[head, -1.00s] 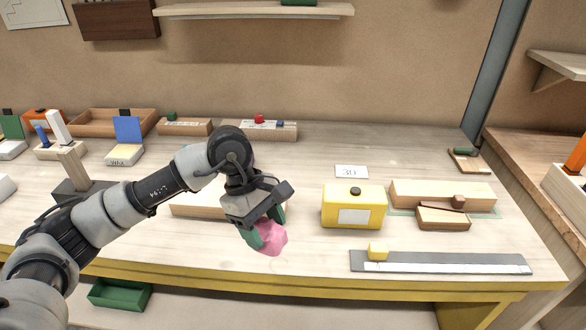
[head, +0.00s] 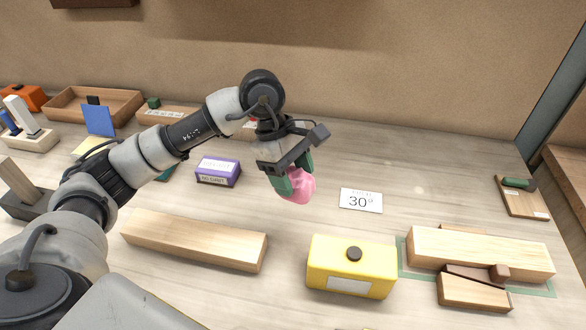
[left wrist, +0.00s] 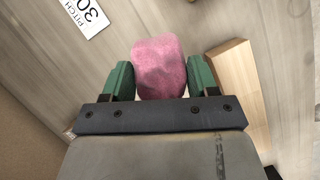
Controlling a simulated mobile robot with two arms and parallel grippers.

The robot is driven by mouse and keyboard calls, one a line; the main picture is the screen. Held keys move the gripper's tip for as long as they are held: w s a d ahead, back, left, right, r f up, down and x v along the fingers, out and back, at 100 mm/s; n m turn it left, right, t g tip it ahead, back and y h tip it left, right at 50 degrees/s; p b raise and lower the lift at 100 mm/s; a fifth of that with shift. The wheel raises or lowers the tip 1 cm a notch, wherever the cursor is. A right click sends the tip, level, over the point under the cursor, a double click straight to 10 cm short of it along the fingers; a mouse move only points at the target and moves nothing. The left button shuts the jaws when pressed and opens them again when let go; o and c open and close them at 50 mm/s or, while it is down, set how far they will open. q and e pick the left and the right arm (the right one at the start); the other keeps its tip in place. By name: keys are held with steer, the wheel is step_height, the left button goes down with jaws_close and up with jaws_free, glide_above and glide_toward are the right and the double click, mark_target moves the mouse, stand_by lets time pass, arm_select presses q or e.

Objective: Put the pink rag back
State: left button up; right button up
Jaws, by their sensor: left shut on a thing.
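The pink rag (head: 300,186) is a bunched, rounded lump held between the green fingers of my left gripper (head: 292,178). The gripper hangs over the bench, behind the long wooden block and left of the 30° card. In the left wrist view the rag (left wrist: 160,68) fills the space between the two green fingertips (left wrist: 160,80). The rag appears to be above the bench top, but its exact height is hard to tell. My right gripper does not show.
A long wooden block (head: 195,241) lies in front, with a yellow box (head: 351,267) to its right. A purple box (head: 218,172) is left of the gripper. A 30° card (head: 361,201) lies right. Wooden pieces (head: 480,250) sit farther right.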

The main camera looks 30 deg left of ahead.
arm_select(q)
steer(key=w+a+f, duration=0.1)
steer(key=w, duration=0.1)
steer(key=w+a+f+p, duration=0.1)
steer(key=w+a+f, duration=0.3)
steer(key=shift+w+a+p, duration=0.2)
steer(key=shift+w+p, duration=0.05)
steer(key=shift+p, duration=0.1)
steer(key=shift+w+a+f, duration=0.6)
steer(key=shift+w+f, duration=0.1)
steer(key=shift+w, duration=0.1)
steer(key=shift+w+a+f, duration=0.1)
steer(key=shift+w, duration=0.05)
step_height(320, 180, down, 4)
steer(key=shift+r+p, duration=0.1)
steer(key=shift+p, duration=0.55)
steer(key=shift+f, duration=0.25)
steer(key=o, duration=0.8)
steer(key=shift+o, duration=0.2)
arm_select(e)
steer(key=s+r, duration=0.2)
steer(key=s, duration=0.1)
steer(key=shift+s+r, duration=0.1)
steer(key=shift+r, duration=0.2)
